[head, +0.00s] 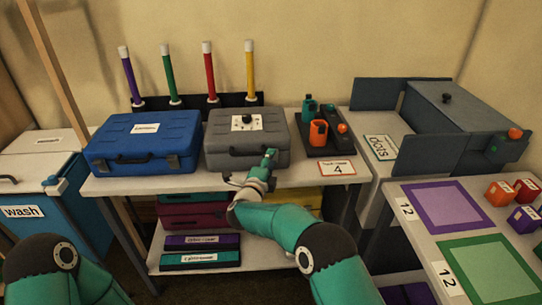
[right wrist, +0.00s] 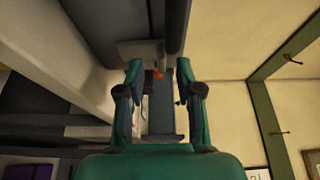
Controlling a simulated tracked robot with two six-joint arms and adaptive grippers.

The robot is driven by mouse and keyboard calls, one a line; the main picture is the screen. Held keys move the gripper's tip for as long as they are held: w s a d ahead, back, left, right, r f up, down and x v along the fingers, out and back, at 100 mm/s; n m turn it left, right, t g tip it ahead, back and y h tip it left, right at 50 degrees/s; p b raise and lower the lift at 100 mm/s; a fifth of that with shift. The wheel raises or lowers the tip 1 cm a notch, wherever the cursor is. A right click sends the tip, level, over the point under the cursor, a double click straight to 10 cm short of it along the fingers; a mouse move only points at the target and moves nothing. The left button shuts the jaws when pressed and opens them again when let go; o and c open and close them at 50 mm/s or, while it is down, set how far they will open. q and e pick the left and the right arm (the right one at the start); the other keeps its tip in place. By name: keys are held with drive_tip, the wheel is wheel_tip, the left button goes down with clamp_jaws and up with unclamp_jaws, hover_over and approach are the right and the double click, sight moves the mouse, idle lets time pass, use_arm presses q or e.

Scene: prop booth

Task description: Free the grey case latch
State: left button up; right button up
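The grey case (head: 222,144) sits closed on the white bench in the head view, with a dial on a white label (head: 246,122) on its lid. My right gripper (head: 268,160) is at the lower right of its front face, and hides the right latch area there. In the right wrist view its two fingers (right wrist: 163,85) stand apart, with a gap between them. A light grey metal plate (right wrist: 138,50), possibly the latch, shows just beyond the fingertips with a small orange spot beside it. I cannot tell whether the fingers touch it. My left gripper is out of view.
A blue case (head: 145,137) stands close left of the grey case. Colored sticks (head: 210,75) stand in a rack behind.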

drive_tip(key=shift+x, duration=0.85)
drive_tip(key=shift+a, duration=0.1)
clamp_jaws()
